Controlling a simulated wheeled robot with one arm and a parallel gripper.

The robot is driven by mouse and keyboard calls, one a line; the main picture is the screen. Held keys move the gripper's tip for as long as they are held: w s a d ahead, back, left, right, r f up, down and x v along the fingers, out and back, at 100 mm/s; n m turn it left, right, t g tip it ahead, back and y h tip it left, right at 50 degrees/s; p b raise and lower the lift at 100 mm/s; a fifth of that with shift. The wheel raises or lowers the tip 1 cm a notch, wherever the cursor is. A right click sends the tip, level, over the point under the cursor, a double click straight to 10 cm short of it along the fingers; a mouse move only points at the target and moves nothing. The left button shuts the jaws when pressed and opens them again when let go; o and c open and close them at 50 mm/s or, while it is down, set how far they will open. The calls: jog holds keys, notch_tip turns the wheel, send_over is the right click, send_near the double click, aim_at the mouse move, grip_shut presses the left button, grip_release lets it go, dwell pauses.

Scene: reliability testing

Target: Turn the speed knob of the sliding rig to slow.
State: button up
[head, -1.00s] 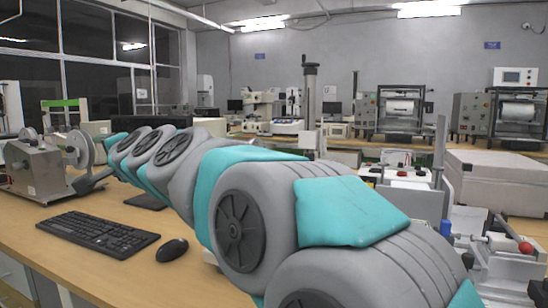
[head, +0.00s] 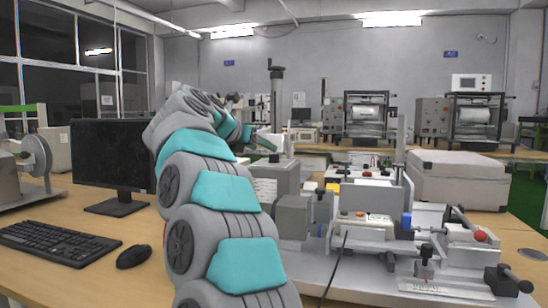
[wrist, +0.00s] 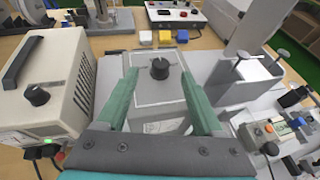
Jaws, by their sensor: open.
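In the wrist view, a black round knob (wrist: 160,68) stands on top of a grey box (wrist: 153,97). My gripper (wrist: 158,76) is open, with its two teal fingers on either side of the knob in the picture and a gap to each side. I cannot tell how high the fingertips are above the box. No speed marking is readable. In the head view, my gripper (head: 264,139) is small and partly hidden by my arm, over a grey box (head: 279,176) beside the slide rig (head: 372,228).
A beige instrument (wrist: 50,85) with another black knob (wrist: 37,95) and a handle stands close on the left. A control box (wrist: 176,16) and small blocks lie ahead. A column with a crank (head: 276,110) rises near my gripper. A monitor (head: 112,160) stands left of my arm.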

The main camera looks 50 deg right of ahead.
aim_at(274, 155)
jog(key=shift+d+f, duration=0.25)
jog(key=shift+f, duration=0.1)
jog(key=p+x, duration=0.1)
jog(key=x, duration=0.6)
jog(key=shift+d, duration=0.15)
jog(key=shift+c, duration=0.3)
grip_shut()
